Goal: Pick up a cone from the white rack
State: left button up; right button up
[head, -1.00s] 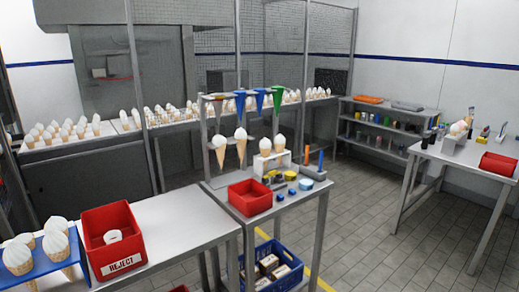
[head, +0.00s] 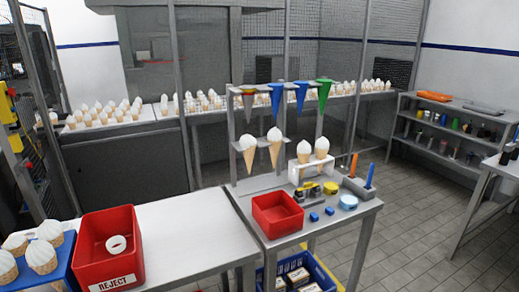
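A small white rack (head: 327,172) stands on the metal workbench (head: 345,222) near the middle of the head view. Two ice-cream cones with white tops, a left cone (head: 304,150) and a right cone (head: 322,147), stand upright in it side by side. The lower parts of these cones are hidden by the rack. Neither of my grippers shows in the head view.
Two more cones (head: 248,155) hang in a grey holder left of the white rack, with coloured funnels (head: 276,98) above. A red tray (head: 278,214) and small items lie in front. A red REJECT bin (head: 108,248) and blue cone rack (head: 60,265) are at front left.

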aim_at(304, 148)
jog(key=i+l+u, duration=0.25)
jog(key=u, duration=0.2)
jog(key=i+l+u, duration=0.4)
jog(key=k, duration=0.1)
